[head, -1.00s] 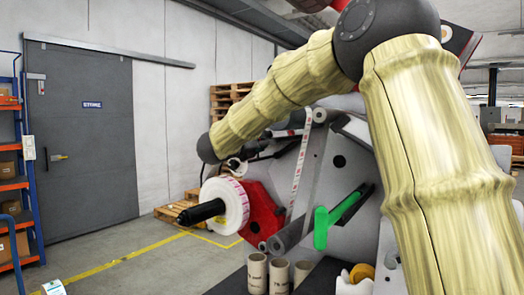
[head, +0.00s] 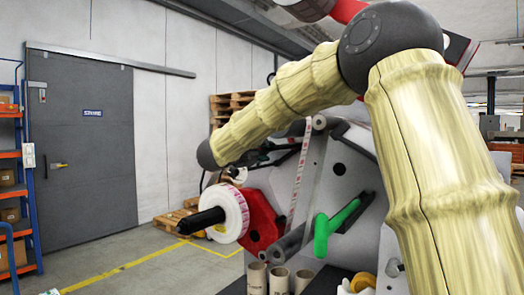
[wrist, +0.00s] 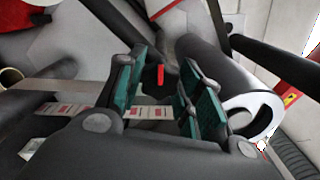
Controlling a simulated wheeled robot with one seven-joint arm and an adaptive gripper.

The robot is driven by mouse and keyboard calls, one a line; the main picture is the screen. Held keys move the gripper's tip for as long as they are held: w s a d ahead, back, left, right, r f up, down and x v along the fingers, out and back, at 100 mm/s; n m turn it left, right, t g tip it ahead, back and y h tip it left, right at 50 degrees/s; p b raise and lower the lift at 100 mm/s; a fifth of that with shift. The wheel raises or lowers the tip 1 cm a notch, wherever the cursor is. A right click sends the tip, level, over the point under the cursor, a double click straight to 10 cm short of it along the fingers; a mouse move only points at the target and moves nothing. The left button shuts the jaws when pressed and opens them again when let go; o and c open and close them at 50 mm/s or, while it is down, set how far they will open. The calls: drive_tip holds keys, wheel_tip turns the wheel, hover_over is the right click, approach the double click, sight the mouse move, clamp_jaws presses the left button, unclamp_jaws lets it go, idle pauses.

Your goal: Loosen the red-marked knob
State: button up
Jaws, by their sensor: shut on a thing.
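The knob (wrist: 158,82) is dark with a red mark and shows between my finger pads in the wrist view. My gripper (wrist: 163,68) has its green-padded fingers on either side of the knob and is shut on it. The pads hide part of the knob's sides. In the head view my gripper (head: 268,153) is small and dark beside the upper rollers of the label rewinder (head: 345,165). I cannot make out the knob there.
A grey roller (wrist: 215,75) lies close to the right finger in the wrist view. A printed label web (wrist: 150,112) runs below the fingers. In the head view a white label roll (head: 228,212), a green lever (head: 321,237) and cardboard cores (head: 279,279) are near.

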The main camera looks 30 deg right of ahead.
idle(0.5)
drive_tip(key=o, duration=1)
drive_tip(key=shift+o, duration=0.2)
drive_tip(key=shift+a, duration=0.1)
drive_tip(key=v, duration=1.1)
drive_tip(key=shift+s+a, duration=0.2)
drive_tip(key=shift+a, duration=0.15)
drive_tip(key=shift+f, duration=0.1)
